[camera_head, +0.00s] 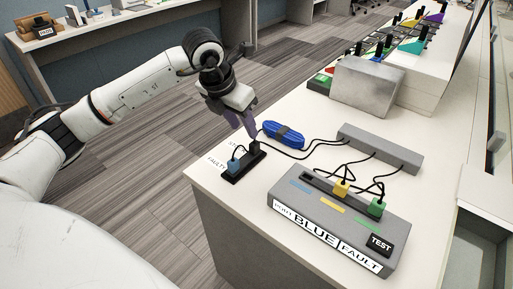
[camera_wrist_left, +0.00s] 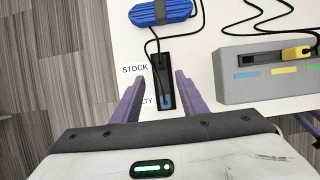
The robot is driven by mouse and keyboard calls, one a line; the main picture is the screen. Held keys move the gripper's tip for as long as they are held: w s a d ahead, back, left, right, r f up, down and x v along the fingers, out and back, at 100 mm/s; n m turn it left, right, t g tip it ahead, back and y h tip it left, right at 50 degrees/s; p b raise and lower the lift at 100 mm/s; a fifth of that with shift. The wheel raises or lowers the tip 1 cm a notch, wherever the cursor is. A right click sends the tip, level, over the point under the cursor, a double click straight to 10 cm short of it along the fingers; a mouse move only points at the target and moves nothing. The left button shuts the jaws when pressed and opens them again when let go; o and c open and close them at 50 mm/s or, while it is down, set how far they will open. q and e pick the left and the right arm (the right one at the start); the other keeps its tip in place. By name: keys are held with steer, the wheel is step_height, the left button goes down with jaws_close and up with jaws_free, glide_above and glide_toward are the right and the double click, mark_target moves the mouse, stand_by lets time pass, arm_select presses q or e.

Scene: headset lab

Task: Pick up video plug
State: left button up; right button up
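A black two-slot holder (camera_head: 243,168) lies on the white table beside the words STOCK and FAULTY. A blue plug (camera_head: 234,163) stands in its FAULTY end, and a dark plug (camera_head: 254,147) stands in its STOCK end. In the left wrist view the blue plug (camera_wrist_left: 165,101) and the holder (camera_wrist_left: 169,74) show between my fingers. I cannot tell from looks which is the video plug. My left gripper (camera_head: 250,133) points down over the STOCK end, its purple fingers apart. The left wrist view shows the gripper (camera_wrist_left: 158,85) open, with nothing held.
A grey panel (camera_head: 335,232) reads PORT BLUE FAULT and carries a yellow plug (camera_head: 341,187), a green plug (camera_head: 377,207) and a TEST button (camera_head: 380,244). A grey bar (camera_head: 380,148) and loose black cables lie behind.

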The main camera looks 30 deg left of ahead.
mark_target(254, 143)
arm_select(q)
steer(key=x, duration=0.4)
steer(key=shift+s+d, duration=0.1)
steer(key=x, duration=0.5)
steer(key=shift+w, duration=0.4)
jaws_close()
